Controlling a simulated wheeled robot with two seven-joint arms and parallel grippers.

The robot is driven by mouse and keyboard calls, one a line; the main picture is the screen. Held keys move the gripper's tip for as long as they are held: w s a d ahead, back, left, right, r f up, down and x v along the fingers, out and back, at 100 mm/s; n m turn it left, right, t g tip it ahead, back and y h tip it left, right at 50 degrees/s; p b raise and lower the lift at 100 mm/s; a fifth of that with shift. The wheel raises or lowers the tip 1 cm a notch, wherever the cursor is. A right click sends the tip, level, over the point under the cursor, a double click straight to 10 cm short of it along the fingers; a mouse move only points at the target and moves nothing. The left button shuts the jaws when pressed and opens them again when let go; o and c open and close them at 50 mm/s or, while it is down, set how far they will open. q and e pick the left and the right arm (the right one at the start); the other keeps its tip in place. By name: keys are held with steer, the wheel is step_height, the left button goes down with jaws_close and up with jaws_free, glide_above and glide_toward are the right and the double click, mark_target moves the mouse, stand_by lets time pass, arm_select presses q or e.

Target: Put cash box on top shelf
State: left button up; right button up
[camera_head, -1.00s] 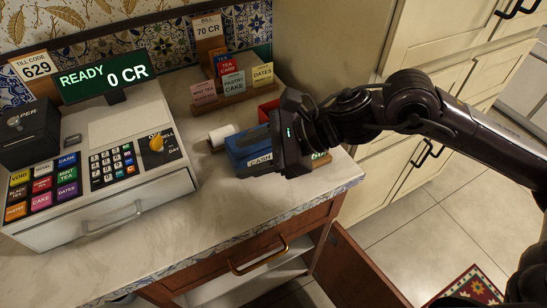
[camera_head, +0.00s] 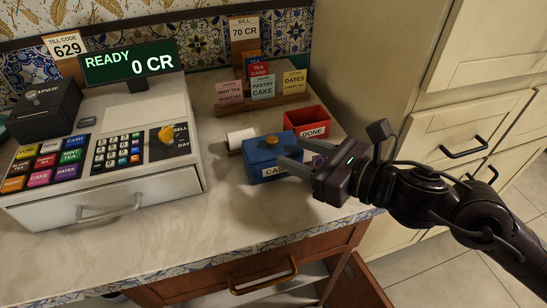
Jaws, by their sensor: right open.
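The cash box (camera_head: 266,158) is a small blue box with a gold knob on top and a partly covered "CASH" label on its front. It stands upright on the marble counter, right of the till. My right gripper (camera_head: 286,154) reaches in from the right with its jaws open. Its two grey fingers overlap the right side of the box in the picture; I cannot tell whether they touch it. My left gripper is not in view. No top shelf can be made out; an open space (camera_head: 289,284) shows below the drawer front.
A red "DONE" bin (camera_head: 307,123) stands just behind the box, and a white paper roll (camera_head: 240,136) to its left. The till (camera_head: 100,190) fills the left side. A card rack (camera_head: 262,103) stands at the back. A wooden door (camera_head: 357,285) hangs open below the counter.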

mark_target(277, 141)
steer(key=shift+w+a+r, duration=0.1)
steer(key=shift+w+a, duration=0.2)
steer(key=shift+w, duration=0.05)
steer(key=shift+p+x, duration=0.8)
steer(key=shift+x, duration=1.5)
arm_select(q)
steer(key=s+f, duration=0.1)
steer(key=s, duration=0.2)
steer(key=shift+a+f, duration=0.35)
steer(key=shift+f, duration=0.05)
arm_select(e)
steer(key=shift+w+d, duration=0.15)
jaws_close()
steer(key=shift+r, duration=0.1)
